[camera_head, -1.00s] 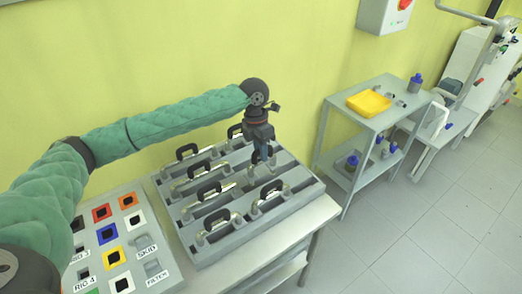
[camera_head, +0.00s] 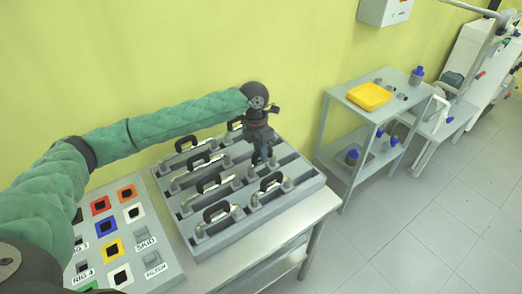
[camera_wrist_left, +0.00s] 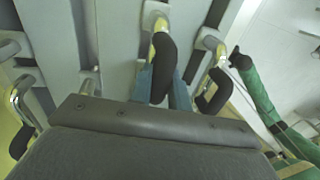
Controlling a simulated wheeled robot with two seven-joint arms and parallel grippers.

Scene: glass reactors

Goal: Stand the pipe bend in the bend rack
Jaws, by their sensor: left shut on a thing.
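The bend rack (camera_head: 185,222) is a grey slotted block on a bench, holding several metal pipe bends with black handles. My left gripper (camera_head: 263,160) is over its back right part, fingers pointing down. It is shut on the black handle of a pipe bend (camera_wrist_left: 162,65), as the left wrist view shows. In that view the blue-grey fingers (camera_wrist_left: 163,88) flank the handle, and a curved metal end (camera_wrist_left: 153,18) extends beyond it. In the head view the bend is low at the rack, mostly hidden by the gripper; I cannot tell whether it is fully seated. My right gripper is not in view.
Other bends stand close by, one in front (camera_head: 268,186) and one to the left (camera_head: 210,185). A grey panel with coloured square frames (camera_head: 106,228) lies left of the rack. A shelf cart with a yellow tray (camera_head: 369,96) stands to the right. The bench's front right corner is bare.

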